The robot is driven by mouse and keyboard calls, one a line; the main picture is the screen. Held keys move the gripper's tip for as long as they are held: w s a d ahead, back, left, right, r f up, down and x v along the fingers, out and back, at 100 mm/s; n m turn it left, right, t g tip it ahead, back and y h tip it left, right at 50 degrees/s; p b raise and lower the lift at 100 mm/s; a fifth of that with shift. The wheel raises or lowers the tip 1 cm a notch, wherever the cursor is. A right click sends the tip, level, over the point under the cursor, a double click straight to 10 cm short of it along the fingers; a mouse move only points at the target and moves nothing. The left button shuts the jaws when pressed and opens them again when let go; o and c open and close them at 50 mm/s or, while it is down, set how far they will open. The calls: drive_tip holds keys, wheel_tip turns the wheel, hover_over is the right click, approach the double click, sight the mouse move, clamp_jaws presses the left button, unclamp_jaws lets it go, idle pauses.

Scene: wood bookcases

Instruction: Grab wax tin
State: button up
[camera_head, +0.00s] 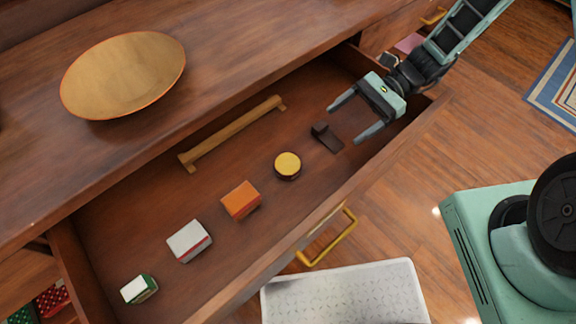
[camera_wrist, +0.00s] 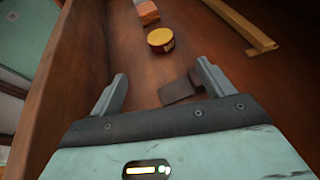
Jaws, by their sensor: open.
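The wax tin is most likely the small round tin (camera_head: 288,166) with a yellow lid and dark side, lying flat in the open drawer (camera_head: 130,215). It also shows in the wrist view (camera_wrist: 160,40), ahead of my fingers. My gripper (camera_head: 342,124) is open and empty over the drawer's right end, up and to the right of the tin in the head view. In the wrist view my gripper (camera_wrist: 160,85) has its fingers apart. A dark brown wedge-like object (camera_head: 326,136) lies between my gripper and the tin; in the wrist view it sits beside the right finger.
An orange box (camera_head: 241,200), a white and red box (camera_head: 189,241) and a green and white box (camera_head: 139,289) line the drawer to the left. A wooden bar (camera_head: 232,132) lies along the back. A golden plate (camera_head: 123,75) sits on the top above.

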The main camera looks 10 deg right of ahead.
approach(296, 159)
drive_tip(key=x, duration=0.5)
drive_tip(key=shift+s+a, duration=0.2)
drive_tip(key=shift+s, duration=0.05)
drive_tip(key=shift+x, duration=2.75)
drive_tip(key=shift+w+f, duration=0.1)
drive_tip(key=shift+w, duration=0.05)
drive_tip(key=c, duration=1.1)
